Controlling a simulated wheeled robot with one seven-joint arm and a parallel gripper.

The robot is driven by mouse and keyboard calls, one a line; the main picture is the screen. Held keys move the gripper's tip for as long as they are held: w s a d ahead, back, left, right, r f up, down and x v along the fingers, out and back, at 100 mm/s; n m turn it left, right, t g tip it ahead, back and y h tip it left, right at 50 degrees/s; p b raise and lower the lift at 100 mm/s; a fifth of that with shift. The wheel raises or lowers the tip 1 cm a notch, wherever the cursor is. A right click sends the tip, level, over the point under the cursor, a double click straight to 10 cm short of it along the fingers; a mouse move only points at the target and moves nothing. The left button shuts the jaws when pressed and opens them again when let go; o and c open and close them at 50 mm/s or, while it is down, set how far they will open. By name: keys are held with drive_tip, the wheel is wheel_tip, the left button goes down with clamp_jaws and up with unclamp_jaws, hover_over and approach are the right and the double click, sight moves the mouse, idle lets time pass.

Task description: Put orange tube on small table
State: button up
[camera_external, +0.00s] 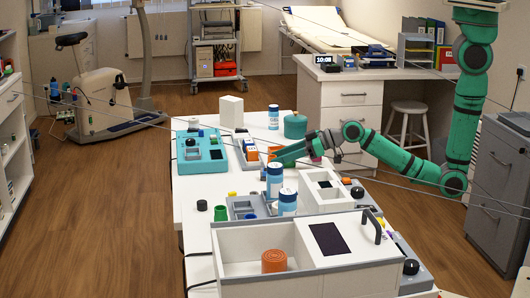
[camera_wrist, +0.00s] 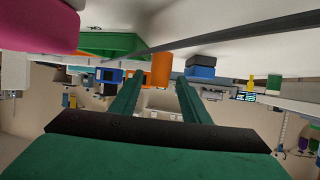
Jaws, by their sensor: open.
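An orange cylinder (camera_wrist: 161,69), which looks like the orange tube, shows in the wrist view just beyond and between my fingertips. In the external view, an orange piece (camera_external: 252,155) lies near the fingertips, partly hidden among other items on the long white table (camera_external: 200,255). My gripper (camera_external: 268,161) reaches in from the right, low over the middle of this table. In the wrist view my gripper (camera_wrist: 158,90) is open, with nothing between its two green fingers. I cannot tell which surface is the small table.
Blue-white bottles (camera_external: 274,180) stand close to my gripper. A teal box (camera_external: 202,152) is to its left, and a green canister (camera_external: 295,126) is behind. A white bin (camera_external: 235,268) with an orange coil (camera_external: 274,261) is at the front.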

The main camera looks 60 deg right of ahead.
drive_tip(key=v, duration=0.8)
drive_tip(key=shift+s+d+r, duration=0.15)
drive_tip(key=shift+s+d, duration=0.1)
drive_tip(key=shift+s+d+r, duration=0.1)
drive_tip(key=shift+s+d, duration=0.05)
drive_tip(key=shift+c, duration=1.2)
drive_tip(key=shift+s, duration=0.1)
drive_tip(key=shift+w+a+n, duration=0.3)
drive_tip(key=shift+w+a, duration=0.25)
drive_tip(key=shift+a, duration=0.25)
drive_tip(key=x, duration=0.5)
drive_tip(key=shift+w, duration=0.2)
drive_tip(key=shift+d+f+x, duration=0.1)
drive_tip(key=shift+f+x, duration=0.05)
drive_tip(key=shift+x, duration=1.2)
drive_tip(key=shift+d+f+x, duration=0.15)
drive_tip(key=shift+x, duration=1.2)
